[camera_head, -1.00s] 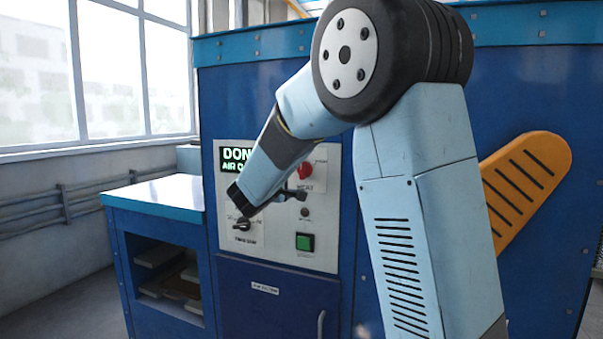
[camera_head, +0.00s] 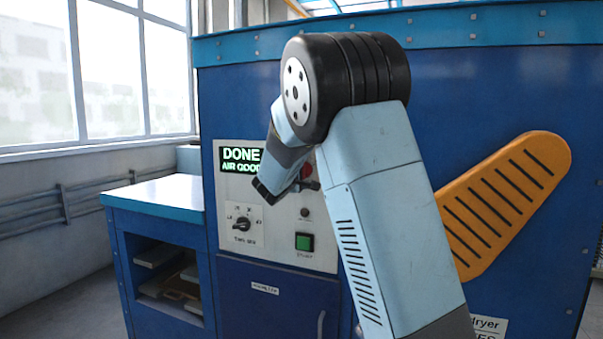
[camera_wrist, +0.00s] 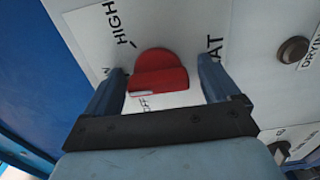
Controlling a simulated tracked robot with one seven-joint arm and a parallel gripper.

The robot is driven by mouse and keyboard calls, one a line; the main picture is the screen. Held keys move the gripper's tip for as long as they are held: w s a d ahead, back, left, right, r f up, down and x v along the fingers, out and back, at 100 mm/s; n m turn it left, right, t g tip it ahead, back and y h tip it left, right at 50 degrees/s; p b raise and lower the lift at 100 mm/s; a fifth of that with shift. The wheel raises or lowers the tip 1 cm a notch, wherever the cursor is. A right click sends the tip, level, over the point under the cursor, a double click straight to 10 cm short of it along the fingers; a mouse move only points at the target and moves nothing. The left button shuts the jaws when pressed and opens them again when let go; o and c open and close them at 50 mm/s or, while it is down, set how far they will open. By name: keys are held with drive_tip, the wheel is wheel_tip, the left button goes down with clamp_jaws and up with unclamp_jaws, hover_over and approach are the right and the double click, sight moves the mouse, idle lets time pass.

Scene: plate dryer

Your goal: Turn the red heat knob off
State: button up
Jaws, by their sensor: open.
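The red heat knob (camera_wrist: 160,73) shows in the wrist view on a pale panel, with a white pointer line along its lower edge. "HIGH" is printed at its upper left, part of "HEAT" at its right, and a partly hidden label, probably "OFF", below it. My gripper (camera_wrist: 162,68) is open, with one finger on each side of the knob and a gap to it on both sides. Whether the fingertips reach the knob's depth I cannot tell. In the head view my arm mostly hides the knob, and my gripper (camera_head: 304,185) is in front of the panel.
The display (camera_head: 240,160) reads "DONE" and "AIR GOOD". A dark dial (camera_head: 243,224) and a green button (camera_head: 304,242) are lower on the panel. A dark round button (camera_wrist: 293,50) is right of the knob. A side table (camera_head: 160,197) stands at the left.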

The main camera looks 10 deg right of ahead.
drive_tip(key=shift+c, duration=0.3)
drive_tip(key=c, duration=1)
